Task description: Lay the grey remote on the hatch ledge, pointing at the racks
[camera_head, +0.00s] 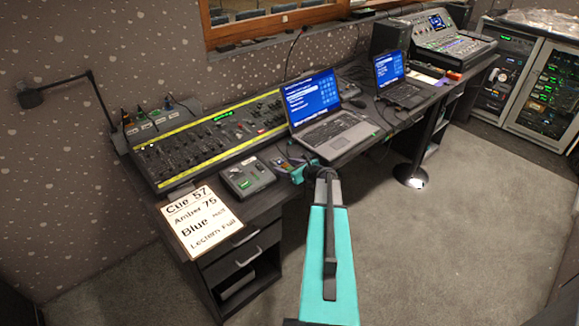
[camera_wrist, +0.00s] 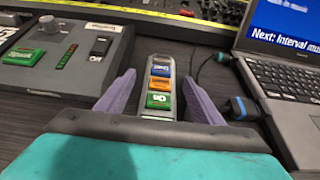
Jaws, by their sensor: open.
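The grey remote (camera_wrist: 158,112) has blue, orange and green buttons and lies on the dark desk in the wrist view. My gripper (camera_wrist: 159,78) is open, with a purple finger on each side of the remote. The remote's near end is hidden behind my gripper body. In the head view my gripper (camera_head: 296,170) is at the desk's front edge, between a small grey box and the laptop. The hatch ledge (camera_head: 265,29) is the wooden sill under the window at the top. The racks (camera_head: 545,95) stand at the far right.
A fader console (camera_head: 200,140) fills the desk's left part. A small control box (camera_head: 247,178) and a laptop (camera_head: 335,128) flank my gripper; cables run beside the laptop. A cue sign (camera_head: 200,220) sits at the front left. A thin black lamp arm (camera_head: 102,100) rises at the left.

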